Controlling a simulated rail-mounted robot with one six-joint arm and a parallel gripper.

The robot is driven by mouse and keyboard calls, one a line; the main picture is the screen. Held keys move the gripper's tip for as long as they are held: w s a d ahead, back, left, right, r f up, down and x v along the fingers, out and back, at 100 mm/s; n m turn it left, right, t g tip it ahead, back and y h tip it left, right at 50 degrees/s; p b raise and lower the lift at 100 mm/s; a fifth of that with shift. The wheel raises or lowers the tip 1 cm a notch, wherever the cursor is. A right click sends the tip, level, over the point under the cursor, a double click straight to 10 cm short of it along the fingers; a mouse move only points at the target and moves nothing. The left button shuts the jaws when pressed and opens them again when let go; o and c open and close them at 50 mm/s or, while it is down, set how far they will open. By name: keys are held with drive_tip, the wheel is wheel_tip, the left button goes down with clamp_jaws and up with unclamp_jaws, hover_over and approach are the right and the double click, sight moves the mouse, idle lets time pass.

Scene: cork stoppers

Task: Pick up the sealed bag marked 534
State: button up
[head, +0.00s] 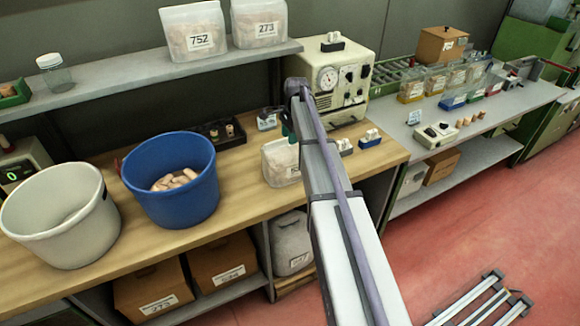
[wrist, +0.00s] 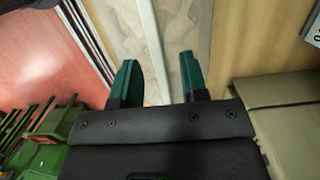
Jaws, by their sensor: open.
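A pale sealed bag (head: 280,165) stands on the wooden bench in the head view, partly hidden behind my arm; its label is too small to read. Two more sealed bags stand on the upper shelf, one marked 752 (head: 193,32) and one marked 273 (head: 259,22).
A blue bucket (head: 171,206) with corks and a white bucket (head: 62,225) stand left on the bench (head: 225,226). A cream instrument (head: 333,79) stands behind my arm. A black tray (head: 217,133) and small blue block (head: 370,141) flank the bag.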

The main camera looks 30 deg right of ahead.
wheel_tip(320, 180, down, 2)
drive_tip(key=shift+a+f+b, duration=0.1)
drive_tip(key=shift+f+b, duration=0.05)
drive_tip(key=shift+b, duration=0.2)
drive_tip(key=shift+r, duration=0.25)
clamp_jaws()
